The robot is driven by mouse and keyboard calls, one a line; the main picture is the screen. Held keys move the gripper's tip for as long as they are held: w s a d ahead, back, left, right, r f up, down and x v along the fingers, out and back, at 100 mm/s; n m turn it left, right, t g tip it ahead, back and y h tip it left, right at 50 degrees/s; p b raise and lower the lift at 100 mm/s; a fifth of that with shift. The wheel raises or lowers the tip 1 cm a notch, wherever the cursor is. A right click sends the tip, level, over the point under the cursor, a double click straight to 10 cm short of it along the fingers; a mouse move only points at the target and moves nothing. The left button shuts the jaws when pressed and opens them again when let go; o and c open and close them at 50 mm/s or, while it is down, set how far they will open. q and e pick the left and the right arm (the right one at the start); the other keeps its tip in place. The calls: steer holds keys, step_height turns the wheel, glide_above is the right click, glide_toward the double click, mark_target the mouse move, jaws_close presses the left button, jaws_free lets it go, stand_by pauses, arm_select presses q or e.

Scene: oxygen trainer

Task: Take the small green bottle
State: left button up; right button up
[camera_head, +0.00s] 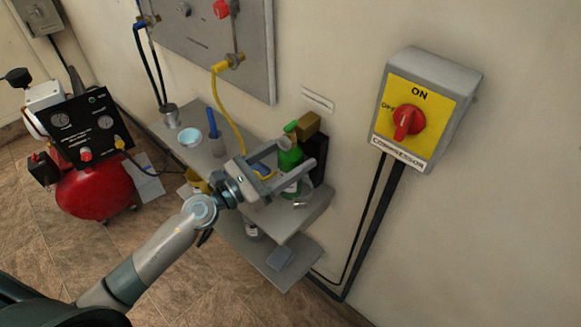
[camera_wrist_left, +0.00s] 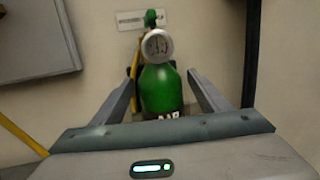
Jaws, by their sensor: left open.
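The small green bottle (camera_head: 289,160) stands on the wall shelf in the head view, with a green valve at its top. The bottle's lower part is partly hidden by the gripper. My right gripper is not in view.
The grey shelf (camera_head: 310,211) also holds a blue dish (camera_head: 189,137) and a metal cup (camera_head: 170,114). A yellow hose (camera_head: 232,115) hangs close to my gripper. A dark bracket with a brassy block (camera_head: 308,124) stands right behind the bottle. A compressor switch box (camera_head: 424,110) is on the wall.

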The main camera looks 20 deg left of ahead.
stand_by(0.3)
arm_select(q)
jaws_close()
steer(key=shift+r, duration=0.1)
steer(key=shift+a+r, duration=0.1)
